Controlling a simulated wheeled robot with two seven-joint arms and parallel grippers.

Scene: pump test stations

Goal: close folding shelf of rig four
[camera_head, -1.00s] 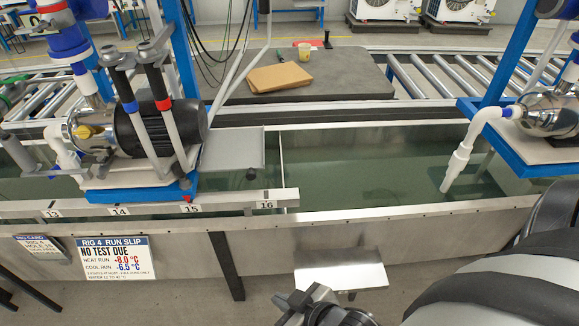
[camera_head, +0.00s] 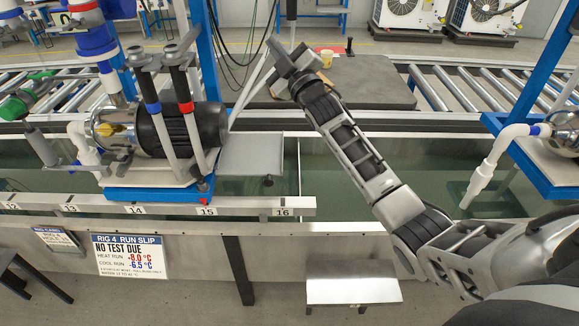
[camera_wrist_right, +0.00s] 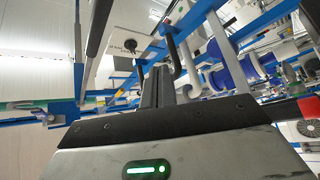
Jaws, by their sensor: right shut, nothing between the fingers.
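A flat metal shelf (camera_head: 353,290) sticks out level from the front wall of the tank, low and right of the rig 4 run slip (camera_head: 130,256). A second grey plate (camera_head: 250,155) lies level beside the rig's pump (camera_head: 160,128); I cannot tell which one is the folding shelf. My right gripper (camera_head: 290,60) is shut and empty, raised beyond the tank in the picture, well away from the front shelf and up right of the grey plate. Its closed fingers also show in the right wrist view (camera_wrist_right: 158,86). My left gripper is not in view.
The water tank (camera_head: 345,170) runs across the middle with a numbered rail (camera_head: 240,207) along it. Blue uprights, hoses and another pump (camera_head: 565,135) stand around it. A dark table (camera_head: 370,85) and rollers lie behind.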

